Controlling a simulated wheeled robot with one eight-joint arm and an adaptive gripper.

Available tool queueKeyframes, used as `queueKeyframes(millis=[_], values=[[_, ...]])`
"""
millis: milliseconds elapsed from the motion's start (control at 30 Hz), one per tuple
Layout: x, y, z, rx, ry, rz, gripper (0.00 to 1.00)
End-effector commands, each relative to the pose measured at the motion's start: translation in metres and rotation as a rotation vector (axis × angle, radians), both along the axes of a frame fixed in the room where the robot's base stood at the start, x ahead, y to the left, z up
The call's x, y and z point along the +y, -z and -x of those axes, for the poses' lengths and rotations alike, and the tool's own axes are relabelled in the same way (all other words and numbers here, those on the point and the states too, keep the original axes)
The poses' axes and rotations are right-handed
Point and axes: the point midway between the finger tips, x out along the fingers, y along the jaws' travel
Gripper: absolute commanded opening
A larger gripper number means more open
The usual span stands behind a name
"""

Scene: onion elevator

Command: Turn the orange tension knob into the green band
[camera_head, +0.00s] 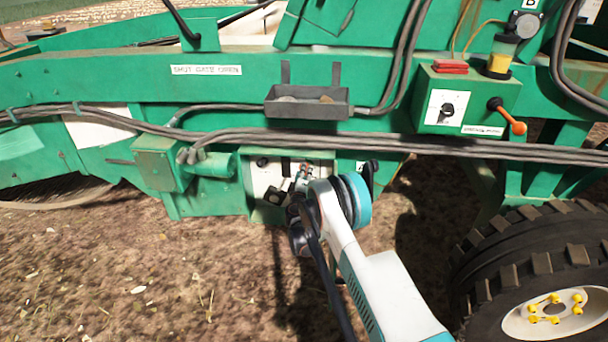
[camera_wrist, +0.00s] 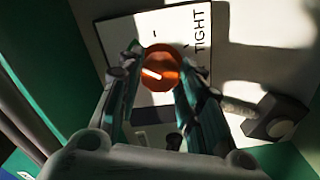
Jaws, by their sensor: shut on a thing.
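The orange tension knob (camera_wrist: 162,66) shows in the wrist view on a white dial plate (camera_wrist: 258,22). A white pointer line on its face slants toward the upper left. The word TIGHT is printed right of the knob, and dark tick marks lie around it. My gripper (camera_wrist: 160,68) has one finger on each side of the knob and is shut on it. In the head view my gripper (camera_head: 298,184) reaches the low control panel (camera_head: 262,176) and hides the knob there. I cannot make out a green band on the dial; my fingers cover part of it.
A black-ended lever (camera_wrist: 272,117) sticks out close to the right finger in the wrist view. In the head view, hoses (camera_head: 420,146) run above the panel, and a large tyre (camera_head: 535,270) stands at right. Bare soil lies open at left.

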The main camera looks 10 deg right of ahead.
Motion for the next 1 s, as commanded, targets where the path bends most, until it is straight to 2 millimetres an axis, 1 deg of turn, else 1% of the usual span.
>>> queueKeyframes(millis=[133, 333, 833, 867, 900, 933, 1000], values=[[0.0006, 0.0004, 0.0000, 0.020, -0.001, 0.064, 0.10], [0.0007, 0.0005, 0.0000, 0.037, -0.001, 0.113, 0.10], [0.0009, 0.0006, 0.0000, 0.042, -0.001, 0.127, 0.10], [0.0009, 0.0006, 0.0000, 0.042, -0.001, 0.127, 0.38], [0.0009, 0.0006, 0.0000, 0.042, -0.001, 0.127, 0.47], [0.0008, 0.0005, 0.0000, 0.042, -0.001, 0.127, 0.54], [0.0007, 0.0005, 0.0001, 0.041, -0.001, 0.128, 0.54]])
